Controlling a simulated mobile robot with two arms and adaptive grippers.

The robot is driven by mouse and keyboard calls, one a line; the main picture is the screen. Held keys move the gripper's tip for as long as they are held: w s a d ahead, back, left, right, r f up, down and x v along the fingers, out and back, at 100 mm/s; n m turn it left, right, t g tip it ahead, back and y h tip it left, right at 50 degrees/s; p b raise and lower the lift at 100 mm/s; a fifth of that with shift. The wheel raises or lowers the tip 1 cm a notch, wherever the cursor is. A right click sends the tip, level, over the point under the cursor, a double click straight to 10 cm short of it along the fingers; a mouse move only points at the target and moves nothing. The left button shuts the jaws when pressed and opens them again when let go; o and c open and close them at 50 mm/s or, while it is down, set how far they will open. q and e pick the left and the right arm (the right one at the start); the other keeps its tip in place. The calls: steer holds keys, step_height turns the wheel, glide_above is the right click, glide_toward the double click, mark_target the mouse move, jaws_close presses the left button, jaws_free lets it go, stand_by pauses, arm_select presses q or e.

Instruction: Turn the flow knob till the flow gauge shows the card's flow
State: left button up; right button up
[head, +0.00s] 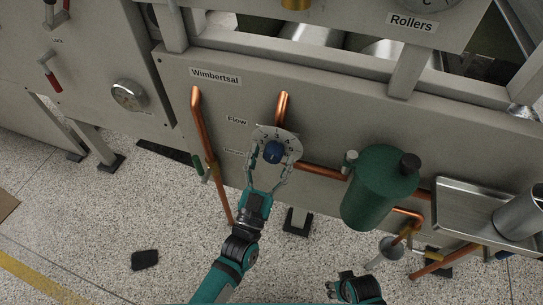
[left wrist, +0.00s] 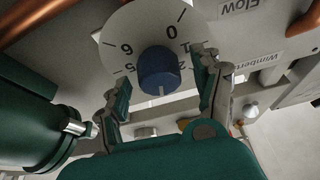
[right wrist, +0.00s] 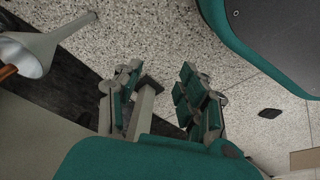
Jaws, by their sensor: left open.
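The blue flow knob (head: 273,152) sits on a white numbered dial plate (head: 262,133) on the grey machine panel, below the "Flow" label (head: 237,120). In the left wrist view the knob (left wrist: 158,68) shows a white mark pointing down, between 2 and 5. My left gripper (head: 272,172) is open, its fingers apart on the near side of the knob; I cannot tell whether they touch it. My right gripper (head: 352,288) is low at the front; its fingers (right wrist: 160,100) are apart and empty. I cannot make out a card.
Copper pipes (head: 205,140) run beside the dial. A green canister (head: 380,185) stands out from the panel to the right of the knob. A metal tray (head: 470,215) with a metal cylinder (head: 520,218) is further right.

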arm_select(q)
steer(key=shift+w+r, duration=0.1)
steer(key=shift+w, duration=0.1)
steer(key=c, duration=1.2)
steer(key=shift+d+n+y, duration=0.1)
steer(key=shift+n+y, duration=0.2)
steer(key=shift+n, duration=0.3)
steer(key=n+y, duration=0.1)
steer(key=n, duration=0.1)
steer(key=n+y+p, duration=0.1)
steer(key=n+y, duration=0.1)
steer(key=n, duration=0.1)
steer(key=shift+n+t, duration=0.3)
steer(key=shift+t, duration=0.1)
arm_select(e)
steer(key=s+f, duration=0.2)
steer(key=f, duration=0.1)
steer(key=shift+s+d+f, duration=0.1)
steer(key=shift+s+f, duration=0.05)
steer(key=shift+f, duration=0.15)
arm_select(q)
steer(key=o, duration=1.2)
